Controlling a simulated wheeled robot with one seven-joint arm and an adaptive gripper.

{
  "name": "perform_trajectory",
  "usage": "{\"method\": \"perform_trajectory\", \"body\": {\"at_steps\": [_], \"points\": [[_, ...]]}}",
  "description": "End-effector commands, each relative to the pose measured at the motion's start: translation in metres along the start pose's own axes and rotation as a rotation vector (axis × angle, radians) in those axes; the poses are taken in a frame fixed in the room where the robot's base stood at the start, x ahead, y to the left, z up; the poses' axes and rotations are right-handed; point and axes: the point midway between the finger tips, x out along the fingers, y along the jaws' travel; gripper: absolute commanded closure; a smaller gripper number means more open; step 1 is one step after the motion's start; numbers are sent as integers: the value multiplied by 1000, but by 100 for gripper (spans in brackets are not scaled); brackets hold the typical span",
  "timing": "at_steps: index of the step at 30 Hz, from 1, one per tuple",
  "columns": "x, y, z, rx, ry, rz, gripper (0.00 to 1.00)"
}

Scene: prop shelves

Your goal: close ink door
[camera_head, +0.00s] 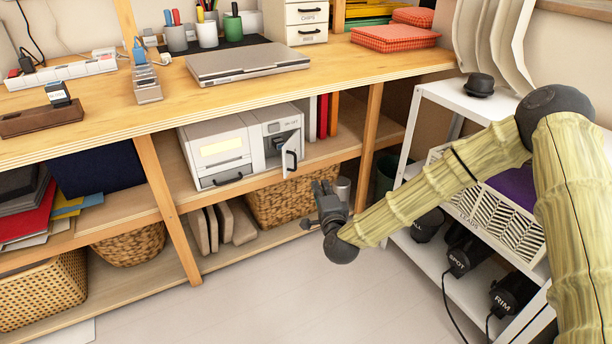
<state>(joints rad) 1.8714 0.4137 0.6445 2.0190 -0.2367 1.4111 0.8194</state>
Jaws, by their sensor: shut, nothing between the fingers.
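A white printer (222,150) sits on the middle shelf under the wooden worktop. At its right side a small ink door (292,154) with a dark handle stands open, swung outward toward the front. Behind the door the ink compartment (278,141) shows dark parts inside. My gripper (322,192) is in front of the shelf, below and to the right of the ink door, and appears apart from it. The gripper is small and dark in this view; it is shut and empty.
The worktop (110,105) overhangs the printer, with a closed laptop (247,63) on it. A wooden post (370,135) stands right of the printer. A wicker basket (290,203) is under its shelf. A white cart (480,275) with black lamps stands at right. The floor (290,290) in front is clear.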

Motion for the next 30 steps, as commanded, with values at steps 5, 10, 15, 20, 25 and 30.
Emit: {"method": "perform_trajectory", "body": {"at_steps": [5,10,15,20,25,30], "points": [[-15,0,-7,9,-36,-3,100],[-11,0,-7,10,-43,-3,100],[10,1,-6,10,-42,-4,100],[37,1,-5,9,-41,-5,100],[65,1,-3,9,-41,-5,100],[90,2,4,10,-43,-4,100]]}}
